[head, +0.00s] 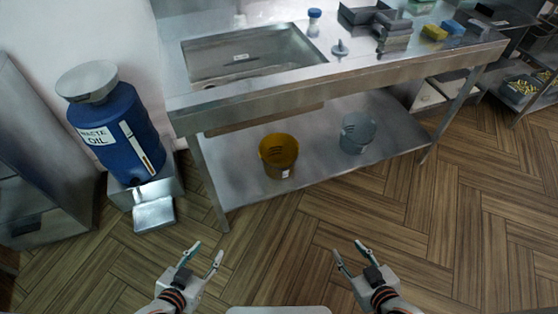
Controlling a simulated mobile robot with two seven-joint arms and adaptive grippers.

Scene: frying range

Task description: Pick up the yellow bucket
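The yellow bucket (271,161) stands upright on the lower shelf of the steel sink table, left of the shelf's middle. It has a small white label low on its front. My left gripper (205,254) is open and empty, over the floor in front of the table, below and left of the bucket in the picture. My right gripper (348,254) is open and empty, below and right of the bucket. Both grippers are well apart from it.
A grey translucent bucket (357,133) stands right of the yellow one on the lower shelf (318,152). The tabletop edge (340,84) overhangs the shelf. A table leg (208,185) is left of the yellow bucket. A blue waste oil drum (118,132) stands further left. The wooden floor ahead is clear.

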